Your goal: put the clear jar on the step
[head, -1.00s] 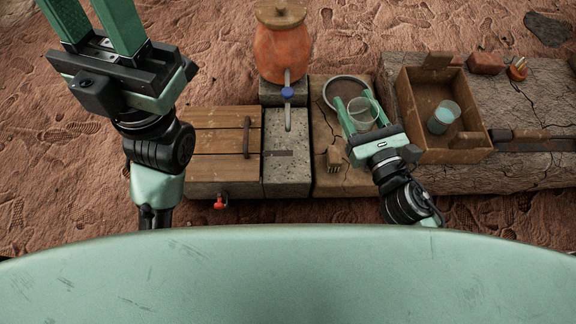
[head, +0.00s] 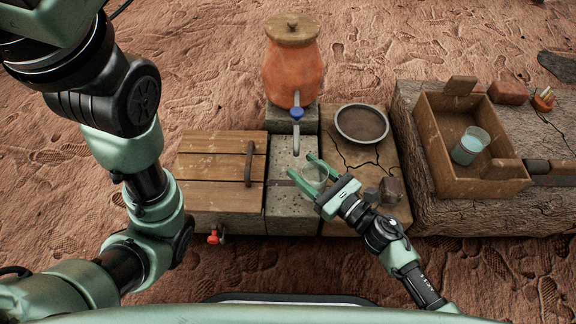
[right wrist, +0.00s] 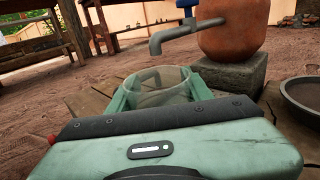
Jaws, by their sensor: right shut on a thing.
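The clear jar (head: 315,174) is between the fingers of my right gripper (head: 312,172), which is shut on it. In the head view it shows over the right edge of the grey stone slab (head: 283,214), in front of the tap spout (head: 296,140). The right wrist view shows the jar's open rim (right wrist: 158,78) facing up, below and in front of the spout (right wrist: 160,42). I cannot tell whether its base touches anything. The slab may be the step; the frames do not make this sure. My left arm shows at the left, its gripper out of frame.
An orange clay pot (head: 292,72) with a wooden lid stands behind the tap. A round dark dish (head: 361,124) lies on the tan slab to the right. A wooden crate (head: 436,152) holds a glass with bluish contents (head: 469,147). Wooden boards (head: 215,170) lie left.

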